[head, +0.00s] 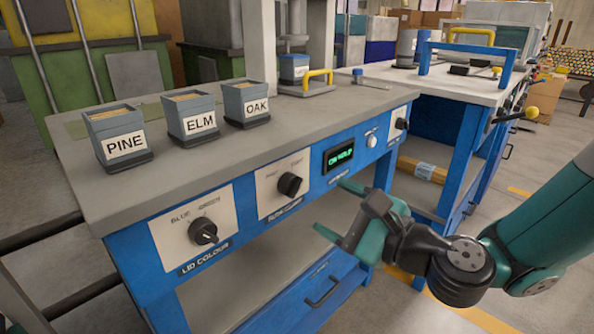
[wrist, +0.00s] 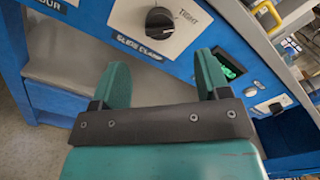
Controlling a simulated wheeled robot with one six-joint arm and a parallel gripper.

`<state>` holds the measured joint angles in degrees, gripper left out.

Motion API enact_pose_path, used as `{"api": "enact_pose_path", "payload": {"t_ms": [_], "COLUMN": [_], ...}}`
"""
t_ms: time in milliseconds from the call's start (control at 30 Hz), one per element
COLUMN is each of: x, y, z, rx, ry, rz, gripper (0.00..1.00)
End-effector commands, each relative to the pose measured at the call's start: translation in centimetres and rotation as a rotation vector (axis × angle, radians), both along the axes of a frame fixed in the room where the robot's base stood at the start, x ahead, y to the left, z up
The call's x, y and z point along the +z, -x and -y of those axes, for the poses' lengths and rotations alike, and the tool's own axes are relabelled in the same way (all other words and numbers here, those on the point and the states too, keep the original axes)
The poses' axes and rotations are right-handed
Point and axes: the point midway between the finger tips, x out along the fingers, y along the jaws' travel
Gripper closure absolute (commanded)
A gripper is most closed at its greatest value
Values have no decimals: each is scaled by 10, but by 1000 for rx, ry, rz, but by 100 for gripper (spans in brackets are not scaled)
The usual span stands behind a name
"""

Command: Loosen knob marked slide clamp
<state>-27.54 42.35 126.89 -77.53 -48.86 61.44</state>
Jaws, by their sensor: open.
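The slide clamp knob (head: 289,184) is black and round on a white plate, in the middle of the blue bench front in the head view. In the wrist view the knob (wrist: 160,22) is at the top centre, above the label SLIDE CLAMP, with TIGHT printed to its upper right. My gripper (head: 332,212) is open and empty, in front of the bench and right of the knob in the head view. In the wrist view its green fingers (wrist: 160,68) stand apart below the knob, not touching it. The exact knob setting is hard to read.
The lid colour knob (head: 203,231) is to the left. A green-lit display (head: 341,155) and two more controls are to the right. PINE, ELM and OAK bins (head: 245,103) stand on the bench top. A drawer handle (head: 322,292) sticks out below.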

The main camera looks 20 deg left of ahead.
Motion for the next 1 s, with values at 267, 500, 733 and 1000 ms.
{"api": "enact_pose_path", "payload": {"t_ms": [267, 500, 733, 1000], "x": [2, -1, -1, -1], "y": [-22, -32, -34, -34], "z": [-56, -80, -83, -82], "rx": [3, 1, 0, 0], "ry": [0, 2, 1, 1], "rz": [4, 0, -1, -1], "gripper": [31, 31, 31, 68]}}
